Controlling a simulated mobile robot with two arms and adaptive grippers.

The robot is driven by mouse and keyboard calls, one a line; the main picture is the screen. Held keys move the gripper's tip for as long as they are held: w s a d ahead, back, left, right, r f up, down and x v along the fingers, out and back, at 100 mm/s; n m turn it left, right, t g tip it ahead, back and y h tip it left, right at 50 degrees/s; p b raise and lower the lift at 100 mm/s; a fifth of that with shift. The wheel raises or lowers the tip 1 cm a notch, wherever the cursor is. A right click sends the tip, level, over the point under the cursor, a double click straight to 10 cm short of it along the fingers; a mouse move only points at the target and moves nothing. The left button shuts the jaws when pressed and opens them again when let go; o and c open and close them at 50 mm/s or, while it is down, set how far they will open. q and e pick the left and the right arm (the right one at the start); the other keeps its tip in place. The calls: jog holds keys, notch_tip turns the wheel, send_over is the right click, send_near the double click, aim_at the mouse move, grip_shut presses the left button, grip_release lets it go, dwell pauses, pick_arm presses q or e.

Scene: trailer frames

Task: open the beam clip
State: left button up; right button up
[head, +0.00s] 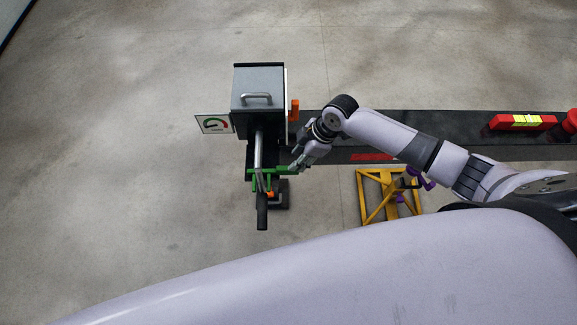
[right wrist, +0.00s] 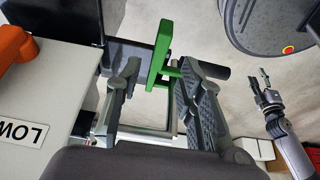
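A green clip part (head: 268,172) sits at the front of the trailer tongue, under a grey lever handle (head: 262,205). In the right wrist view the green bar (right wrist: 161,52) stands upright, with a short green stub toward the right finger. My right gripper (head: 297,166) is close to the green part's right end. In its wrist view the right gripper (right wrist: 160,85) is open, with the green bar's lower end in line with the gap between its fingers. I cannot tell whether they touch. My left gripper (right wrist: 262,82) shows at the right, open, empty and away from the green part.
A grey metal box (head: 258,85) stands on the tongue, with a gauge sign (head: 213,124) to its left. An orange part (head: 295,110) is beside the box. A yellow stand (head: 375,197) is on the floor; a red level (head: 525,122) lies at right. Floor at left is clear.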

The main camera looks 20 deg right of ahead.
jog(key=x, duration=0.7)
jog(key=shift+a+f, duration=0.1)
jog(key=shift+f, duration=0.1)
jog(key=shift+c, duration=0.4)
grip_shut()
jog(key=shift+w, duration=0.1)
